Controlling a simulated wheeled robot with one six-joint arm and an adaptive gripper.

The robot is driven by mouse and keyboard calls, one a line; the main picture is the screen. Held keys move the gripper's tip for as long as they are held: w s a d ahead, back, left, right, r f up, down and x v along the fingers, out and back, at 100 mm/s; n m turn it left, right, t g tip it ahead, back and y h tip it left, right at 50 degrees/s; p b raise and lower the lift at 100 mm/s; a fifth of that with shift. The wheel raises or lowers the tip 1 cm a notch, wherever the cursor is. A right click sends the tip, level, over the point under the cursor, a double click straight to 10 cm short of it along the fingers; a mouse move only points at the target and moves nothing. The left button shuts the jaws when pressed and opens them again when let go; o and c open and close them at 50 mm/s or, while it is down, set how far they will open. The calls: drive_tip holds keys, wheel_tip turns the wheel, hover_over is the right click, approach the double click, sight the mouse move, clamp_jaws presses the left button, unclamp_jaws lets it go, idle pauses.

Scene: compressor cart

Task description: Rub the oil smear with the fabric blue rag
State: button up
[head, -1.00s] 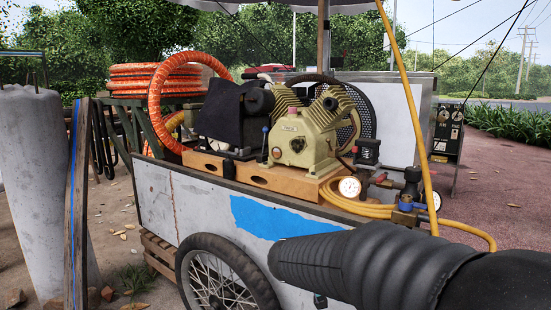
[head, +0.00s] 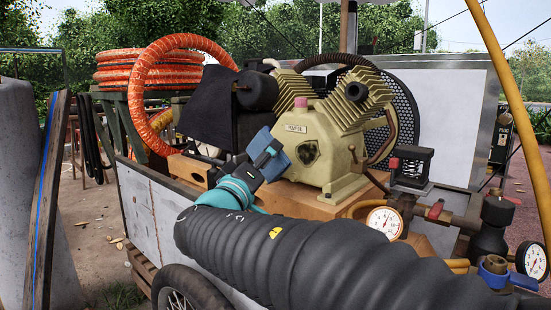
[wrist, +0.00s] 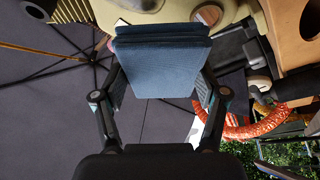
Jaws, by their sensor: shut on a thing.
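The folded blue rag (head: 282,158) is at the front left of the cream compressor (head: 325,150). My gripper (head: 264,165) is shut on it. In the wrist view the rag (wrist: 160,62) lies between the two fingers and its far edge overlaps the cream casing; I cannot tell whether they touch. A dark brownish round spot (head: 308,152) shows on the casing just right of the rag. I cannot tell whether it is the oil smear or a sight glass. No other smear can be made out; the rag and gripper hide part of the casing.
Pressure gauges (head: 384,222) and valves stand at the right of the cart (head: 150,215). An orange hose (head: 150,80) loops at the left, beside a black cloth (head: 208,108). A yellow pole (head: 515,100) slants at the right. The wooden base (head: 300,203) lies under the compressor.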

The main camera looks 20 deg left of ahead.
sight(320, 152)
drive_tip(key=shift+w+d+r+p, duration=0.1)
drive_tip(key=shift+w+d+p, duration=0.3)
drive_tip(key=shift+w, duration=0.45)
drive_tip(key=shift+w+d+f+p, duration=0.1)
drive_tip(key=shift+w+d+p, duration=0.3)
drive_tip(key=shift+w, duration=0.4)
drive_tip(key=shift+w+d+r+p, duration=0.1)
drive_tip(key=shift+w+d+p, duration=0.3)
drive_tip(key=shift+w, duration=0.65)
drive_tip(key=shift+w+d+b, duration=0.3)
drive_tip(key=shift+w+b, duration=0.05)
drive_tip(key=shift+w, duration=0.45)
